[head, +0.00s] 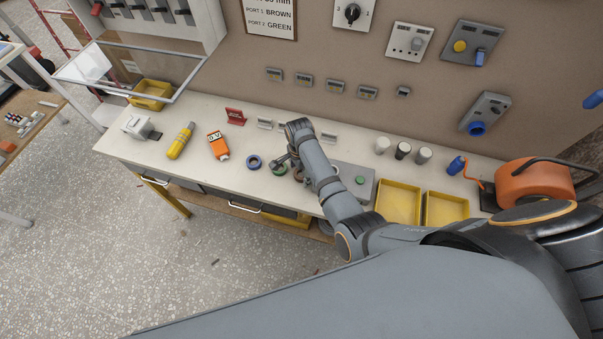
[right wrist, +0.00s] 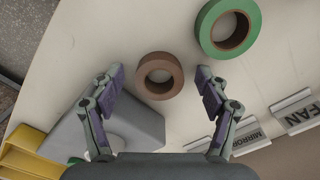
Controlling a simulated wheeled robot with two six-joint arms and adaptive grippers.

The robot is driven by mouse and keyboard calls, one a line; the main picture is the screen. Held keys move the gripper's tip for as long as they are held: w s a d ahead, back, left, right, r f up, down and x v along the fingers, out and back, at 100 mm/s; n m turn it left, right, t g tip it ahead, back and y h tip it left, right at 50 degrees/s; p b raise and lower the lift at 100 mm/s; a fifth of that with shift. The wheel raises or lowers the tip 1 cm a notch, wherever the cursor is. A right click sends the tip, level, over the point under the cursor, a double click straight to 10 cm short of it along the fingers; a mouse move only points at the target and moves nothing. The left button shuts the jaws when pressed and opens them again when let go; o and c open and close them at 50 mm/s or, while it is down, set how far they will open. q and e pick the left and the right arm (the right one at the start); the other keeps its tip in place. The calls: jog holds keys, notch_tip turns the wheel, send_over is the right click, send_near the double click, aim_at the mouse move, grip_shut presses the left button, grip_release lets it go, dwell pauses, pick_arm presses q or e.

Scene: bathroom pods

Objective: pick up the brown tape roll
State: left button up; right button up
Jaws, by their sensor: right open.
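The brown tape roll (right wrist: 143,77) lies flat on the pale bench top in the right wrist view. It sits between the two spread fingertips of my right gripper (right wrist: 160,77), with a gap on each side. The gripper is open and holds nothing; how high it is above the roll I cannot tell. In the head view the brown roll (head: 298,175) is mostly hidden by my right gripper (head: 288,164) and arm. A green tape roll (right wrist: 204,28) lies close by, up and to the right in the wrist view. My left gripper is not in view.
A blue tape roll (head: 253,162) lies left of the green one. A grey box with a green button (head: 360,181) stands close to the right.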

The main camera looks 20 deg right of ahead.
jog(key=shift+s, duration=0.1)
jog(key=c, duration=1.2)
jog(key=shift+o, duration=0.2)
jog(key=shift+r, duration=0.1)
